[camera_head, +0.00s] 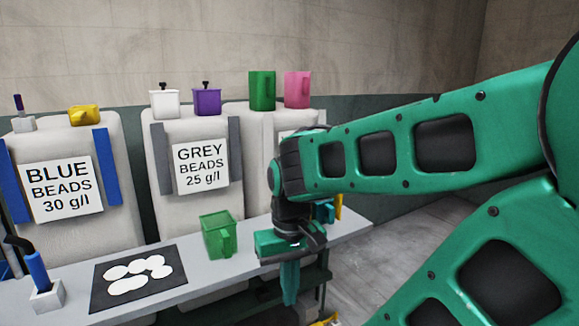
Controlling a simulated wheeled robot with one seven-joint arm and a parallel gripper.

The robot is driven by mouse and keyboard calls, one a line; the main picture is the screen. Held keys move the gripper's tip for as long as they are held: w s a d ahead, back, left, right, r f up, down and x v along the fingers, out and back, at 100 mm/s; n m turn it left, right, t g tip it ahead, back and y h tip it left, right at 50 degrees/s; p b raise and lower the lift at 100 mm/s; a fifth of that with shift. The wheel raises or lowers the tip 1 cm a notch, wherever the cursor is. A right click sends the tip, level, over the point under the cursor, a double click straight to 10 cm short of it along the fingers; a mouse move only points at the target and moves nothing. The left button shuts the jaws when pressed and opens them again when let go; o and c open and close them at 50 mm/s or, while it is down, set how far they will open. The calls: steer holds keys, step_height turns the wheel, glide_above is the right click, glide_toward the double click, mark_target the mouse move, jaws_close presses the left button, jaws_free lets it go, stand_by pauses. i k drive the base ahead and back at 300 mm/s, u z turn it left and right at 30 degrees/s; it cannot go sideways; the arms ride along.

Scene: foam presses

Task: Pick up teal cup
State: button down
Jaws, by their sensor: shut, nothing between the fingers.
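My gripper (289,298) points down at the front edge of the bench, right of centre. Its fingers look shut with nothing between them. A small teal-blue thing (324,212) shows just behind my wrist at the bench's right end. It is mostly hidden by my arm, so I cannot tell whether it is the teal cup. A green square cup (217,238) with a handle stands on the bench left of my gripper, apart from it. No other teal cup is clearly visible.
A yellow item (338,207) shows beside my wrist. A dark mat (98,296) with white discs and a blue-handled tool (37,270) are on the bench (190,288). Green (262,90), pink (297,89), purple (207,102), white (164,103) and yellow (84,116) containers stand on the bead bins.

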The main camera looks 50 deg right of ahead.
mark_target(323, 211)
steer(key=z, duration=1)
